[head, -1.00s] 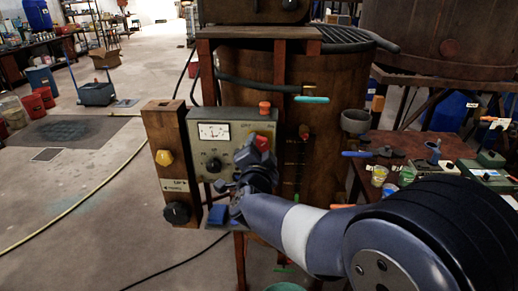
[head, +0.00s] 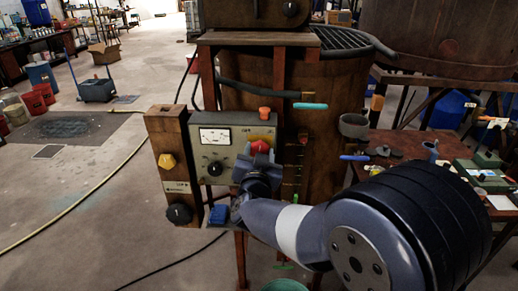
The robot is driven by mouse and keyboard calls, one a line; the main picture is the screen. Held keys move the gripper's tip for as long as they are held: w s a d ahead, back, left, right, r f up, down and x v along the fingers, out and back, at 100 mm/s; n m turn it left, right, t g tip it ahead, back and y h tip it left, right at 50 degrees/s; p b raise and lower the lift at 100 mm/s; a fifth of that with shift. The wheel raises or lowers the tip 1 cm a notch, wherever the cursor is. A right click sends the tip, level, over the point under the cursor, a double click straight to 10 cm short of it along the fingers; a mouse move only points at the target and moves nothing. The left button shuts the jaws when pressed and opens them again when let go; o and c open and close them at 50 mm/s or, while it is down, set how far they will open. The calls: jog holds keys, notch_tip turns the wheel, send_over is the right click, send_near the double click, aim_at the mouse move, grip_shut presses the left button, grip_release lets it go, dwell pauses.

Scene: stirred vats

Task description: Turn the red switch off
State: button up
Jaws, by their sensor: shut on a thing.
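The red switch (head: 260,147) is on the right part of a grey control panel, its upper part showing above my gripper. My gripper (head: 258,157) is in front of the panel and shut on the red switch. My gripper and wrist hide the lower part of the switch and the panel's lower right corner. The grey panel (head: 219,166) also carries a white dial gauge and a black knob. I cannot read the switch's position label.
A wooden post (head: 172,145) with a yellow knob (head: 167,161) and a black knob (head: 179,214) stands left of the panel. A blue block (head: 219,214) is below the panel. A cyan-handled valve (head: 311,106) is above right. The floor at left is mostly open.

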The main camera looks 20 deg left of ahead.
jog(key=n+p, duration=0.4)
jog(key=n, duration=0.6)
jog(key=shift+n+p, duration=0.3)
jog(key=shift+n, duration=0.1)
dwell(0.3)
jog(key=o, duration=1)
jog(key=b+v, duration=0.2)
jog(key=v, duration=0.9)
jog(key=shift+b, duration=0.35)
